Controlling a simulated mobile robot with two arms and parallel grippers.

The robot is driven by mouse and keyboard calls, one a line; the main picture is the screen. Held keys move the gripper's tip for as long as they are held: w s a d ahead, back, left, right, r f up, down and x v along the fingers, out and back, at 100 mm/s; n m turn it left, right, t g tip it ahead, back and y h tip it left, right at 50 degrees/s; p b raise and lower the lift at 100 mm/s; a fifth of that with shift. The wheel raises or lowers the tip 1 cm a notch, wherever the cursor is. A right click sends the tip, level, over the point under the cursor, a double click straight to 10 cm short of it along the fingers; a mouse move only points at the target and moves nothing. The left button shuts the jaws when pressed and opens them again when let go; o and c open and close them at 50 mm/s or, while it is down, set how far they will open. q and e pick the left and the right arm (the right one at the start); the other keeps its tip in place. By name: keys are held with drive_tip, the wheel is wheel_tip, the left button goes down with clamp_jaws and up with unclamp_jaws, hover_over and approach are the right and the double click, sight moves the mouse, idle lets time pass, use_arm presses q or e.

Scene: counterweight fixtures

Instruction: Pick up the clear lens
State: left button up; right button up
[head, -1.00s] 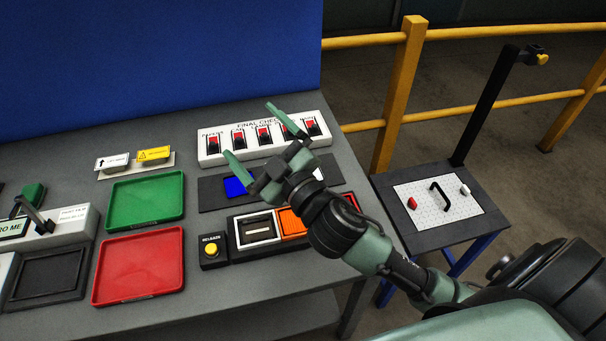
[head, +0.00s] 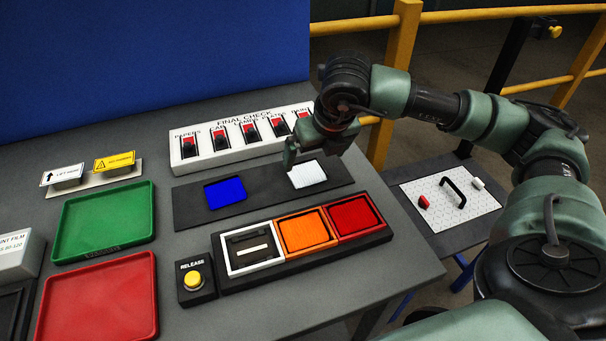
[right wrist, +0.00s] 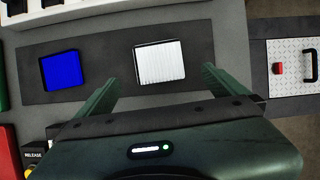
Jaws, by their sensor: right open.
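The clear lens (head: 308,174) is a whitish ribbed square at the right end of a dark strip (head: 260,192). It also shows in the right wrist view (right wrist: 160,64). My right gripper (head: 298,158) is over the strip's right end, at the lens. In the right wrist view the open fingers (right wrist: 157,82) are spread wide, one on each side of the lens, with nothing held. The head view hides one fingertip, and I cannot tell the height above the lens. A blue lens (head: 226,192) lies left in the same strip. My left gripper is not in view.
A white switch box (head: 186,160) stands behind the strip. In front is a dark holder with white-framed, orange (head: 305,230) and red (head: 355,217) squares, beside a yellow release button (head: 193,280). Green (head: 103,220) and red (head: 98,300) trays lie left.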

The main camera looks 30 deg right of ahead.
sight(307, 171)
drive_tip(key=shift+w+d+f, duration=0.1)
drive_tip(key=shift+d+f, duration=0.15)
drive_tip(key=shift+f, duration=0.15)
drive_tip(key=x, duration=0.1)
drive_tip(key=p+x, duration=0.1)
drive_tip(key=x, duration=0.1)
drive_tip(key=p+x, duration=0.1)
drive_tip(key=x, duration=0.1)
drive_tip(key=shift+w+a+f, duration=0.15)
drive_tip(key=shift+w+a, duration=0.1)
drive_tip(key=shift+a, duration=0.05)
drive_tip(key=shift+w+d+f, duration=0.1)
drive_tip(key=shift+w+f, duration=0.1)
drive_tip(key=shift+f, duration=0.35)
drive_tip(key=c, duration=1.4)
